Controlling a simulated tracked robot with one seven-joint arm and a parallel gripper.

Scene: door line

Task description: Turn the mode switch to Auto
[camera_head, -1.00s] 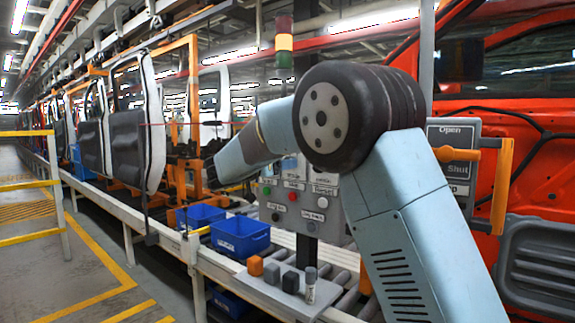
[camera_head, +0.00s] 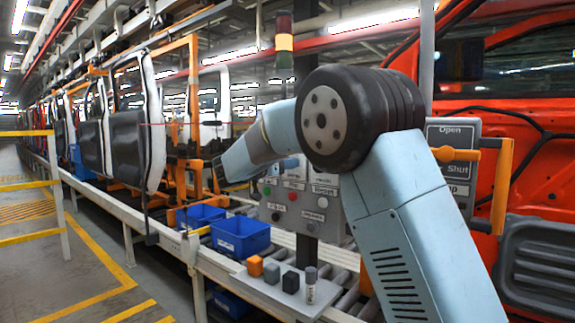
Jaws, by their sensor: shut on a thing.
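The grey control panel (camera_head: 335,228) stands right of the centre, with a green, a red and other small buttons, a blue knob (camera_head: 290,163) near its top and white labels too small to read. I cannot tell which control is the mode switch or where it points. My arm crosses in front of the panel's upper left. My gripper (camera_head: 216,175) is the dark end of the arm, left of the panel in the picture. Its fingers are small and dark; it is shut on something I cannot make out. Part of the panel's top is hidden behind my arm.
A grey ledge (camera_head: 262,290) holds an orange block (camera_head: 255,266), dark blocks and a grey cylinder (camera_head: 310,286). Blue bins (camera_head: 240,236) stand on the conveyor. At right, an orange lever (camera_head: 456,154) sits on an Open/Shut plate before a red car body (camera_head: 535,160).

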